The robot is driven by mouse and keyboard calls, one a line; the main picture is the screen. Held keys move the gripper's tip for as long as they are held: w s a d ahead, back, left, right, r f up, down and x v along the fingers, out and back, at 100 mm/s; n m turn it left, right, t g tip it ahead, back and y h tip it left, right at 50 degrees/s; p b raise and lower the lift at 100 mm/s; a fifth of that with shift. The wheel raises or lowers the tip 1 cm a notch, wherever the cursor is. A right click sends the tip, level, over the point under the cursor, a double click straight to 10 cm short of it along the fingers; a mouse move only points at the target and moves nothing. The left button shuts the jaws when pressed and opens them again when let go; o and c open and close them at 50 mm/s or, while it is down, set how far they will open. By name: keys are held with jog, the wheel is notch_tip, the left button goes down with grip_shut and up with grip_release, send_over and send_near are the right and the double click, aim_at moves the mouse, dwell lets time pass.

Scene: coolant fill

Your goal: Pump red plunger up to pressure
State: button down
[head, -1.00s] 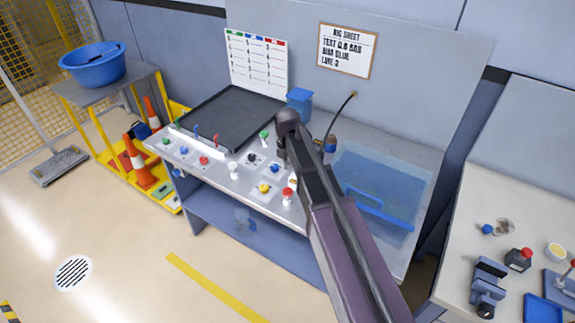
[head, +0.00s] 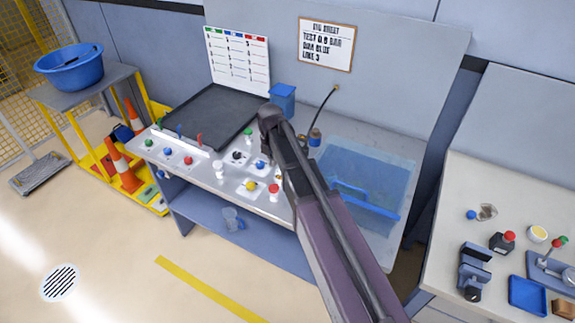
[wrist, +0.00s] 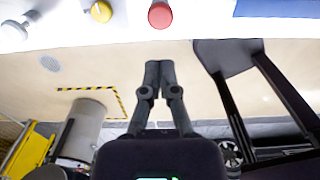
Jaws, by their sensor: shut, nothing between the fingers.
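The red plunger (head: 273,188) has a red cap on a white body and stands near the front edge of the bench, right of a yellow knob (head: 251,186). In the wrist view its red cap (wrist: 160,15) shows at the top middle, beyond my fingertips. My gripper (wrist: 158,68) is shut and empty, with a gap in the picture between its tips and the cap. In the head view my arm covers the gripper for the most part. How far the plunger is pressed cannot be told.
Other knobs, a black tray (head: 215,115) and a blue box (head: 283,96) share the bench. A clear bluish tank (head: 375,175) stands right of my arm. A hose (head: 325,108) rises behind it. A second bench (head: 450,215) with small parts is at right. Floor in front is clear.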

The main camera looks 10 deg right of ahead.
dwell(0.7)
jog(key=s+d+f+m+b, duration=0.2)
jog(key=s+d+m, duration=0.5)
jog(key=m, duration=0.7)
jog(key=s+d+f+m+b, duration=0.3)
jog(key=s+d+m, duration=0.4)
jog(key=s+m, duration=0.4)
jog(key=m, duration=0.4)
jog(key=shift+s+d+f, duration=0.2)
jog(key=shift+d, duration=0.05)
jog(key=shift+a, duration=0.1)
